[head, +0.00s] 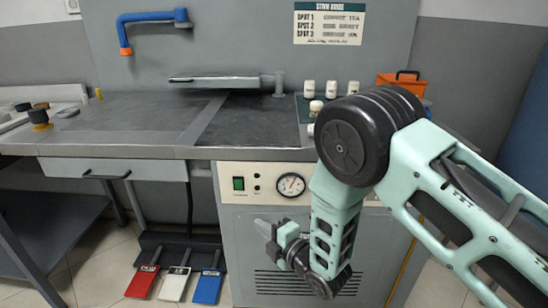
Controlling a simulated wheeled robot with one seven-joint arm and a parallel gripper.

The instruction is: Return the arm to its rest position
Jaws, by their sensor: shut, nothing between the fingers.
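My arm comes in from the right in the head view, bends at a large black joint, and its forearm hangs down in front of the table's cabinet. My gripper (267,230) is at the lower middle, below the tabletop and just left of the forearm. It looks shut, and nothing shows between its fingers. It appears apart from the cabinet front, near the pressure gauge (291,185).
The grey spotting table (120,115) stands ahead, with a drawer at left. Small white bottles (331,89) and an orange box (401,83) sit at its right, partly behind my arm. Red, white and blue pedals (174,284) are on the floor. A blue-orange spout (150,17) hangs above.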

